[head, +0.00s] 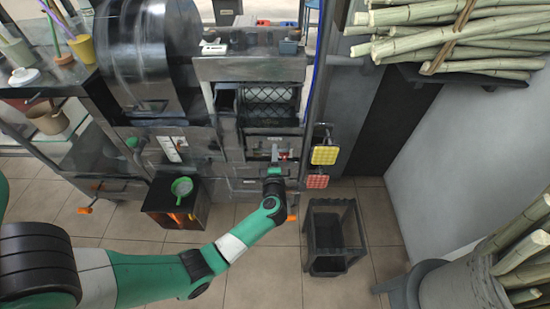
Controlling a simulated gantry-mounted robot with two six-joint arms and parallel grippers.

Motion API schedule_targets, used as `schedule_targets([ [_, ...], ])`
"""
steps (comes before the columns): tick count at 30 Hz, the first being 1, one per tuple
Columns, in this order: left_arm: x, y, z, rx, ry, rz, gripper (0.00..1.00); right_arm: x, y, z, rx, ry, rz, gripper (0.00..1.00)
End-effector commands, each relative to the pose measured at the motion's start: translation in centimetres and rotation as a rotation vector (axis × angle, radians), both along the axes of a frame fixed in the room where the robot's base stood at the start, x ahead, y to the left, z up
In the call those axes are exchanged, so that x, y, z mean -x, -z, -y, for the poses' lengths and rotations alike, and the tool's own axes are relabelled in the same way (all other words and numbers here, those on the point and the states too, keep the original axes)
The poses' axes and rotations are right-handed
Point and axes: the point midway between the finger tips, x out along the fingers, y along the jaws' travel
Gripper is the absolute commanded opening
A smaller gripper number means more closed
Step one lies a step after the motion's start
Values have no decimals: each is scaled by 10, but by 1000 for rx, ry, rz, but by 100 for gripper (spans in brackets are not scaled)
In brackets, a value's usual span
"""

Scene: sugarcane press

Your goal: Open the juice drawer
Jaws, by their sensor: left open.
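The sugarcane press (205,110) is a dark metal machine filling the centre and left of the head view. My left arm reaches in from the lower left to its front. My left gripper (277,157) is open at the front of a narrow panel below the mesh-backed opening (268,103). This panel looks like the juice drawer (258,142), but I cannot be sure. It looks shut. The wrist hides the front below, and I cannot tell whether the fingers touch a handle. My right gripper is not in view.
A low dark box with a green strainer (182,187) stands left of my forearm. An empty dark stand (334,240) is on the floor at right. Yellow (325,155) and red (317,181) pads jut from the press's right side. Cane bundles (460,35) lie at upper right.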

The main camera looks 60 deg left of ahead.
Motion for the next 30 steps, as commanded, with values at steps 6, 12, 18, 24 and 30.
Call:
schedule_targets([
  [6,-7,3,-14,-1,0,0,46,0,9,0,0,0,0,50],
  [12,-7,3,-14,0,0,-1,46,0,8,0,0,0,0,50],
  [18,-7,3,-14,0,0,-1,10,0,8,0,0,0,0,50],
  [24,-7,3,-14,0,0,-1,0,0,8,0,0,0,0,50],
  [30,-7,3,-14,0,0,-1,0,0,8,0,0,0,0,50],
])
